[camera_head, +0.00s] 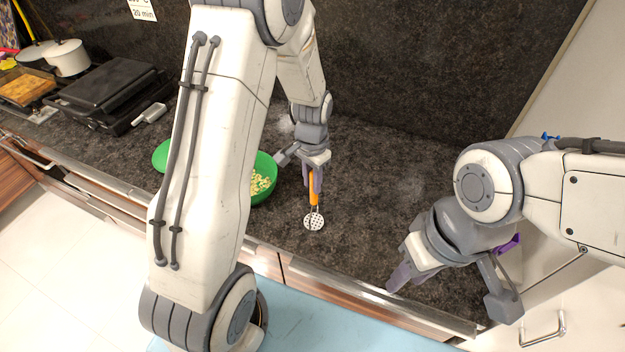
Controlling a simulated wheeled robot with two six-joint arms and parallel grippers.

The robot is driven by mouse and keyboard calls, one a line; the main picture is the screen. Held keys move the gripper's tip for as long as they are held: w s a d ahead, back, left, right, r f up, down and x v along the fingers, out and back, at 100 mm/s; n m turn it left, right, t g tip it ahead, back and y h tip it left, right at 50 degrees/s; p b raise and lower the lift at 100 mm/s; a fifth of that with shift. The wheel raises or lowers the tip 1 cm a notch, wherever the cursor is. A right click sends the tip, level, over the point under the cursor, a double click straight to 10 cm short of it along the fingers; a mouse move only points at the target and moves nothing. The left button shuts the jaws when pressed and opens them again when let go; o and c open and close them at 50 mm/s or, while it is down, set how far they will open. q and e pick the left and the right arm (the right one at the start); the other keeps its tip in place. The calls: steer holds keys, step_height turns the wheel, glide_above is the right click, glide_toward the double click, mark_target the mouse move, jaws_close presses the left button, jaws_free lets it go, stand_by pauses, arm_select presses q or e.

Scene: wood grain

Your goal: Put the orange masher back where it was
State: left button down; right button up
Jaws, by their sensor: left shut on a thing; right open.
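The masher has an orange handle (314,188) and a round, pale, perforated head (313,219). My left gripper (314,180) is shut on the orange handle, with the head hanging down toward the viewer over the dark counter. I cannot tell whether the head touches the counter. My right gripper (397,270) is open and empty over the counter's front right part, well to the right of the masher.
A green bowl (266,172) with pale pieces in it stands left of the masher, partly hidden by my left arm. A black grill (104,88), a white pot (68,57) and a wooden board (27,88) stand at left. The dark counter (375,180) is clear between my grippers.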

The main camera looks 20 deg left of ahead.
arm_select(q)
steer(key=c, duration=0.7)
jaws_free()
